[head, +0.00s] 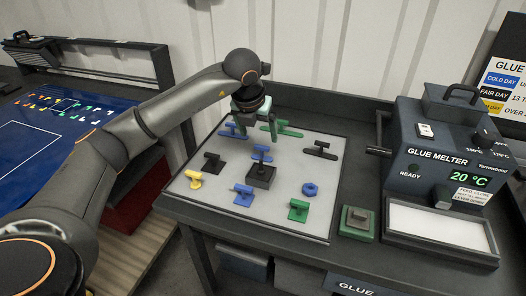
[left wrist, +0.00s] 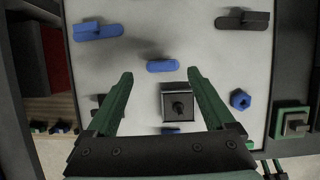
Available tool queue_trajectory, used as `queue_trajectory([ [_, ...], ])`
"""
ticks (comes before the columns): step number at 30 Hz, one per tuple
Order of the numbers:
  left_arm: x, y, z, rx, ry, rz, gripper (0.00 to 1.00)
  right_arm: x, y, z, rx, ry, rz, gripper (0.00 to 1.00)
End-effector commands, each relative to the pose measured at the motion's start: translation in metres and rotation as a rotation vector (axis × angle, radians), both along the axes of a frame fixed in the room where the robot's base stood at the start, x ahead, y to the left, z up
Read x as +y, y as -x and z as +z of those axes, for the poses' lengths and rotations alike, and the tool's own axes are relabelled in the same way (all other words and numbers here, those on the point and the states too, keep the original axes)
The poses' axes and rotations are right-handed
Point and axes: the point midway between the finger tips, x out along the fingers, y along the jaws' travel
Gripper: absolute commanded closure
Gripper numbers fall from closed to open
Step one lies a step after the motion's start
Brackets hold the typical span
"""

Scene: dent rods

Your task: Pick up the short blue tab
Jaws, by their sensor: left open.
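A short, round-ended blue tab (head: 262,155) lies on the pale board behind the dark block with a post. It also shows in the left wrist view (left wrist: 162,66), lying across the picture between the fingertips. A longer blue tab with a handle (left wrist: 98,32) lies farther back to its left; it also shows in the head view (head: 231,133). My left gripper (head: 256,134) is open and empty, with green fingers pointing down above the back of the board. I cannot tell its exact height above the tab. My right gripper is not in view.
The dark block (left wrist: 178,105) with an upright post stands close to the short tab. A dark tab (head: 320,150), a green tab (head: 298,210), a yellow piece (head: 194,180) and a blue hexagonal piece (head: 310,189) lie around. The glue melter (head: 445,150) stands at right.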

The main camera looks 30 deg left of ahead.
Motion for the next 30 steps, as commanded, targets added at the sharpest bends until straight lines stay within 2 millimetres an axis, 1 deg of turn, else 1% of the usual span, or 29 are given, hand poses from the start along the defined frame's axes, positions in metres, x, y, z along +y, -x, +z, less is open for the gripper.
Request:
queue_trajectory([
  [1,0.0,-0.003,-0.007,0.002,0.001,0.0,0.12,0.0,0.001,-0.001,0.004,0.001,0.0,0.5],
  [8,0.001,-0.008,-0.024,0.003,0.0,-0.003,0.12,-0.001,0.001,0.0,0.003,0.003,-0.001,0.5],
  [16,0.002,-0.017,-0.061,0.002,0.002,-0.002,0.12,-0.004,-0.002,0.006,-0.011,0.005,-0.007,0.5],
  [19,0.002,-0.02,-0.067,-0.001,0.002,-0.002,0.12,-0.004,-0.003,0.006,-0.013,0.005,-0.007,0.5],
  [26,0.003,-0.021,-0.068,-0.001,0.002,-0.003,0.12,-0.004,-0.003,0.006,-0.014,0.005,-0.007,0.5],
  [30,0.003,-0.021,-0.068,-0.001,0.002,-0.003,0.28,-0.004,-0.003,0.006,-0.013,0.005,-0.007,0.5],
])
